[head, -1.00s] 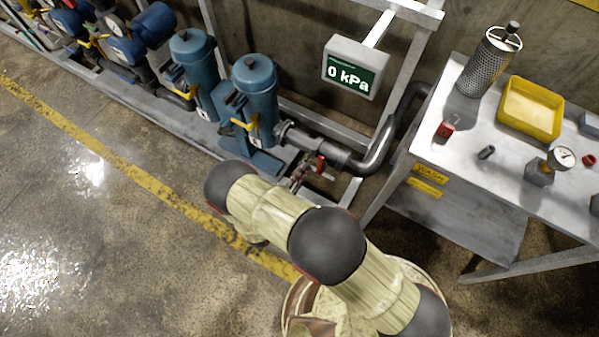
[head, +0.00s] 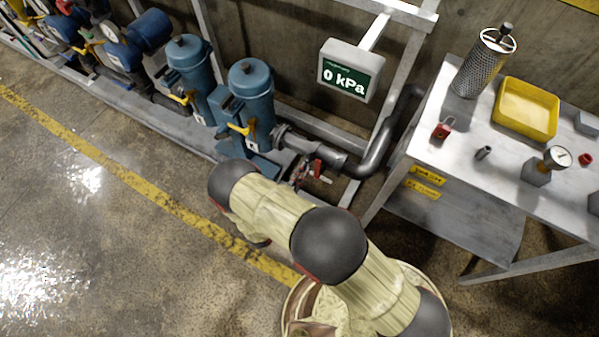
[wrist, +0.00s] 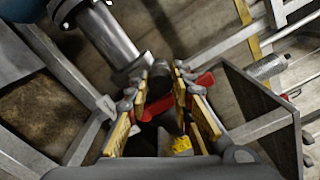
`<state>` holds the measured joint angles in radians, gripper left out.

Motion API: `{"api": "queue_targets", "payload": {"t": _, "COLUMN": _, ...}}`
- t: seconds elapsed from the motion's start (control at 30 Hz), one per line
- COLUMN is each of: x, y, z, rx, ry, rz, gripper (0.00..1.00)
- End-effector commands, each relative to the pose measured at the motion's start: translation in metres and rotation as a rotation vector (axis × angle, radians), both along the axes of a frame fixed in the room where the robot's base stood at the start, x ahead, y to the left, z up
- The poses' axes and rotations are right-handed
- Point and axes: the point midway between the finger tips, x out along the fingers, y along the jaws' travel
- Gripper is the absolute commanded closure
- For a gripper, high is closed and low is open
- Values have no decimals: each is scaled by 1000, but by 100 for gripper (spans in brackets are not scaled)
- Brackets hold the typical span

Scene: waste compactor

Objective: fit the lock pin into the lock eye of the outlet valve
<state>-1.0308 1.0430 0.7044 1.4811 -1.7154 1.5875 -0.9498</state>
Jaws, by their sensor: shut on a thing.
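The outlet valve with its red handle (head: 317,169) sits on the pipe beside the blue filter in the head view. In the head view my arm partly covers the gripper.
A steel bench (head: 455,185) stands right of the valve, carrying a red padlock (head: 442,128), a yellow tray (head: 527,108), a mesh filter (head: 484,62) and a gauge (head: 557,158). Blue filter housings (head: 251,95) and frame bars are close on the left. The front-left floor is clear.

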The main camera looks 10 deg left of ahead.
Motion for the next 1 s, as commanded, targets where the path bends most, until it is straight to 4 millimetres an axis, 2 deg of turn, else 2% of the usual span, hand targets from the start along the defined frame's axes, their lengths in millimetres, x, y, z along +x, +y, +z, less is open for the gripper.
{"api": "queue_targets", "payload": {"t": 0.37, "x": 1, "y": 0, "z": 0, "rx": 1, "ry": -1, "rz": 1, "gripper": 100}}
{"api": "queue_targets", "payload": {"t": 0.4, "x": 1, "y": 0, "z": 0, "rx": 1, "ry": -1, "rz": 1, "gripper": 76}}
{"api": "queue_targets", "payload": {"t": 0.73, "x": 1, "y": 0, "z": 0, "rx": 1, "ry": 0, "rz": 0, "gripper": 57}}
{"api": "queue_targets", "payload": {"t": 0.97, "x": 1, "y": 0, "z": 0, "rx": 0, "ry": 0, "rz": 0, "gripper": 56}}
{"api": "queue_targets", "payload": {"t": 1.0, "x": 1, "y": 0, "z": 0, "rx": 0, "ry": 0, "rz": 0, "gripper": 58}}
